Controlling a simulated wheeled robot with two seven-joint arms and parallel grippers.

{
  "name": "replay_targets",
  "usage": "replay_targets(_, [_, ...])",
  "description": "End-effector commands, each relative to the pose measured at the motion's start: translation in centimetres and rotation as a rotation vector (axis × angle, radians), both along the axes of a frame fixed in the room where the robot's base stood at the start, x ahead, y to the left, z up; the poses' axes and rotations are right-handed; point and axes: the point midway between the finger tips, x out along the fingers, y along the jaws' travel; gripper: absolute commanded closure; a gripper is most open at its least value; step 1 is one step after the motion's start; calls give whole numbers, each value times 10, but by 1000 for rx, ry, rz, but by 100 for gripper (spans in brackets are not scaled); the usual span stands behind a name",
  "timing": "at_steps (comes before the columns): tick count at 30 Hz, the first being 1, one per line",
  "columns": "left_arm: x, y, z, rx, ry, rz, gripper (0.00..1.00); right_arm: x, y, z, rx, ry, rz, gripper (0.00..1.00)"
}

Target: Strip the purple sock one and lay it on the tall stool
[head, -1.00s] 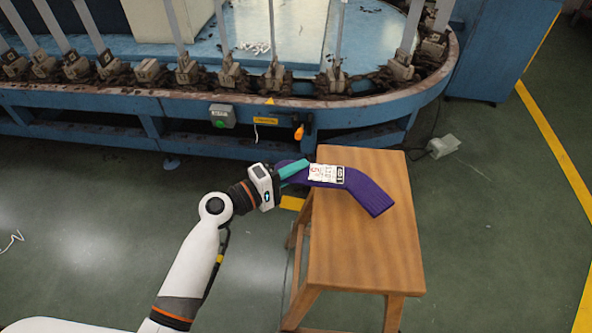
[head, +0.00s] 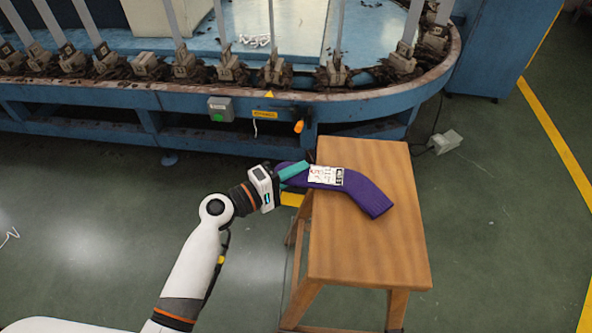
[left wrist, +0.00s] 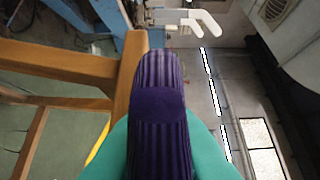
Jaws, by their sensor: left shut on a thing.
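The purple sock (head: 362,193) is bent, with a white printed label on its upper side, and its toe end points toward the front right. It shows over the rear left part of the tall stool's wooden top (head: 370,248). I cannot tell whether it touches the wood. My left gripper (head: 294,172), with teal fingers, is shut on the sock's left end, just off the stool's left edge. In the left wrist view the ribbed sock (left wrist: 160,110) stands between the teal fingers, with the stool (left wrist: 70,65) to the left. My right gripper is not in view.
A blue boarding machine (head: 345,110) with several upright boards runs along the back, behind the stool. A small grey box (head: 445,142) lies on the floor behind the stool at right. The front of the stool top is bare, and the floor to its right is clear.

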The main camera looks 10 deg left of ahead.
Motion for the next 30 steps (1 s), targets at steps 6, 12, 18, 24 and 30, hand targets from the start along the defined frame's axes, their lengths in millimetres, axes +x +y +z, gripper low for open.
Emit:
replay_targets(6, [0,0,-1,0,0,0,99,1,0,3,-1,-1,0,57])
replay_targets(12, [0,0,-1,0,0,0,81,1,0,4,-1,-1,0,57])
replay_targets(18, [0,0,-1,0,0,0,61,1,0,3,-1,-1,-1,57])
replay_targets(24, [0,0,-1,0,0,0,49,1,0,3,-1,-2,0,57])
replay_targets(30, [0,0,-1,0,0,0,45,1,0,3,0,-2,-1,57])
